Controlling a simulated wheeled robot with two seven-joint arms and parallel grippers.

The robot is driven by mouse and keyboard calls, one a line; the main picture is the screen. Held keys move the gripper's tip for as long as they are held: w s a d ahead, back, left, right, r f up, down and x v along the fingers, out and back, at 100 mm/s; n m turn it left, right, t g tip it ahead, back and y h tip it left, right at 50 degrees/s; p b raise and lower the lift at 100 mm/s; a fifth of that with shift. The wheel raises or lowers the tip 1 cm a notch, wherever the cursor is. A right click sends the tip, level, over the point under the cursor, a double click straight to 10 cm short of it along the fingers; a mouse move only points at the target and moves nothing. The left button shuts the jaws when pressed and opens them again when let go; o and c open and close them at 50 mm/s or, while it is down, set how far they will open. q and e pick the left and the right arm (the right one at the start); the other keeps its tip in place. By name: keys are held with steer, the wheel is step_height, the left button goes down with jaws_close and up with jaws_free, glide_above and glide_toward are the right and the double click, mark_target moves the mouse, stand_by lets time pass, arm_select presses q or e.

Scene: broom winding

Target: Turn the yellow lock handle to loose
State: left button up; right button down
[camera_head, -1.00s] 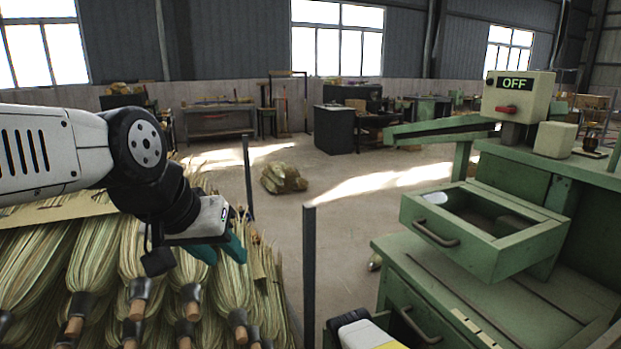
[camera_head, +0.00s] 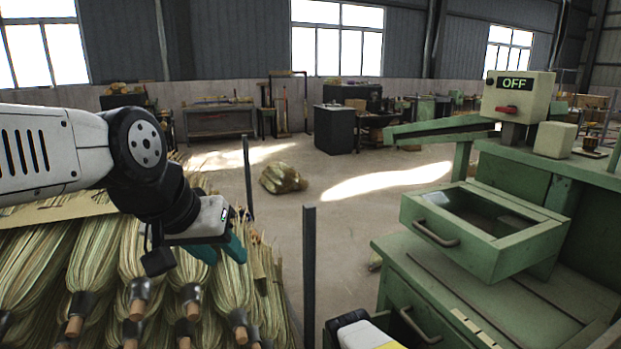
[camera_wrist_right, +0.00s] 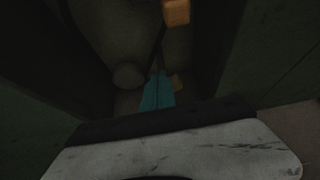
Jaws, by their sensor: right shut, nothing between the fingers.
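In the right wrist view, a small orange-yellow block (camera_wrist_right: 176,12) shows at the top edge, with a thin dark rod below it. It may be the yellow lock handle; the dim light leaves this unsure. My right gripper (camera_wrist_right: 158,92) is shut and empty, its teal fingers below the block and apart from it in the picture. A smaller yellowish bit (camera_wrist_right: 179,82) shows just right of the fingertips, partly hidden. In the head view my left gripper (camera_head: 228,258) is open and empty in front of the broom heads. The lock handle cannot be made out in the head view.
Broom heads (camera_head: 100,255) are piled at the left. A green machine (camera_head: 430,285) with an open drawer (camera_head: 480,262) stands at the right, with an OFF switch box (camera_head: 515,98) on top. A dark post (camera_head: 309,270) stands between. Dark walls flank my right fingers.

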steer(key=shift+s+d, duration=0.1)
steer(key=shift+s, duration=0.15)
steer(key=shift+r, duration=0.1)
steer(key=s+a, duration=0.2)
steer(key=a, duration=0.3)
steer(key=shift+s+a+r, duration=0.15)
steer(key=shift+a+r, duration=0.15)
stand_by(0.4)
